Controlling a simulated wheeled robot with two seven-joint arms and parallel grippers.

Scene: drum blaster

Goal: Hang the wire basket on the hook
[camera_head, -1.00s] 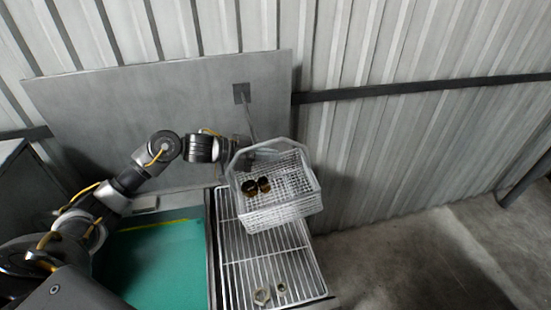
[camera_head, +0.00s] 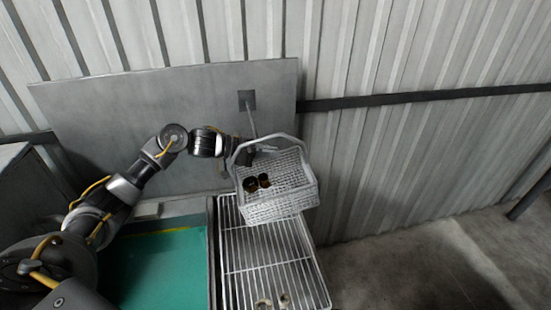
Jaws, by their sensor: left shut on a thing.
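The white wire basket (camera_head: 282,204) hangs in the air above the wire rack, with its handle raised and a couple of dark round parts (camera_head: 257,183) inside. My left gripper (camera_head: 247,153) is shut on the basket, near its handle at the back left. The fingertips are partly hidden by the handle. The hook (camera_head: 251,122) is a thin rod coming out of a dark square plate (camera_head: 247,99) on the grey panel, just behind and above the handle. I cannot tell whether the handle touches the rod. My right gripper is not in view.
The wire rack (camera_head: 270,262) lies below the basket, with small pale rings (camera_head: 264,303) at its near end. A green surface (camera_head: 158,268) lies to its left. The grey panel (camera_head: 120,110) stands behind my arm. The floor at right is clear.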

